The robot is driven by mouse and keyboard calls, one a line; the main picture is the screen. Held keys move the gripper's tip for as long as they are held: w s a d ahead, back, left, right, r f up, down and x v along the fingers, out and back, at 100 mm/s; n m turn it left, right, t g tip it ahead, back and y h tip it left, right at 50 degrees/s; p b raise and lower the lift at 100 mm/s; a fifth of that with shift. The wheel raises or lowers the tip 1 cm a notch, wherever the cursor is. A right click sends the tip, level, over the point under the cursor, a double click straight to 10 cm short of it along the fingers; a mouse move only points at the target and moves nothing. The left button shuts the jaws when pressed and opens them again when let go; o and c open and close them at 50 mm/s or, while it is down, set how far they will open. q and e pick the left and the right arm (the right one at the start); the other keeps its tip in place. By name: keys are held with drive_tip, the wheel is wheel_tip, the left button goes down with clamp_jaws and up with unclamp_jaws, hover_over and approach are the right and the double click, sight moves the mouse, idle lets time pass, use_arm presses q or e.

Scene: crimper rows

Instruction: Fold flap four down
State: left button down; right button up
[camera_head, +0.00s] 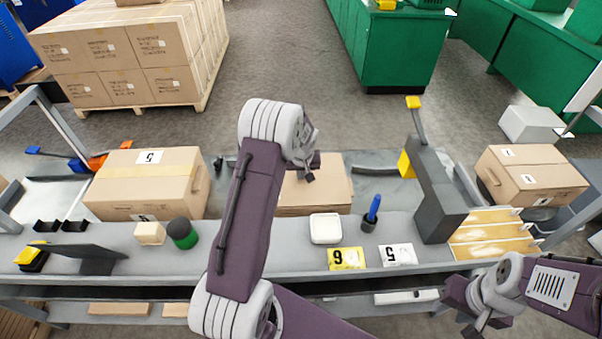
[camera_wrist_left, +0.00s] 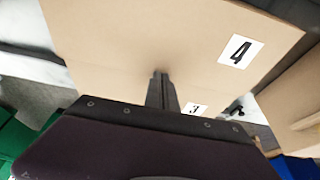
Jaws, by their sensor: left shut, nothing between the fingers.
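The middle cardboard box (camera_head: 330,190) sits on the grey bench, partly hidden behind my left arm. Its tan top looks flat from the head, with no label in sight there. In the left wrist view a broad cardboard panel (camera_wrist_left: 130,35) bears a white label 4 (camera_wrist_left: 236,50). A label 3 (camera_wrist_left: 195,108) shows lower down, partly hidden. My left gripper (camera_head: 309,173) is shut and empty over the box's left part; its fingertips (camera_wrist_left: 160,76) are close to the panel, contact unclear. My right gripper (camera_head: 472,312) hangs at the lower right, away from the box; its fingers are unclear.
Taped box (camera_head: 150,180) stands left, another box (camera_head: 530,175) right. A dark grey upright with a yellow part (camera_head: 432,190) stands right of the middle box. A white dish (camera_head: 325,228), number cards (camera_head: 346,258), a blue-handled tool (camera_head: 372,212) and a green-black round item (camera_head: 182,233) line the front.

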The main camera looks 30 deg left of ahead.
use_arm(q)
drive_tip(key=shift+f+b, duration=0.45)
drive_tip(key=shift+f, duration=0.45)
drive_tip(key=shift+r, duration=0.15)
drive_tip(key=shift+s, duration=0.15)
drive_tip(key=shift+r+p, duration=0.35)
drive_tip(key=shift+p, duration=0.25)
drive_tip(key=shift+w+a+r, duration=0.15)
drive_tip(key=shift+w+r, duration=0.05)
drive_tip(key=shift+w, duration=0.1)
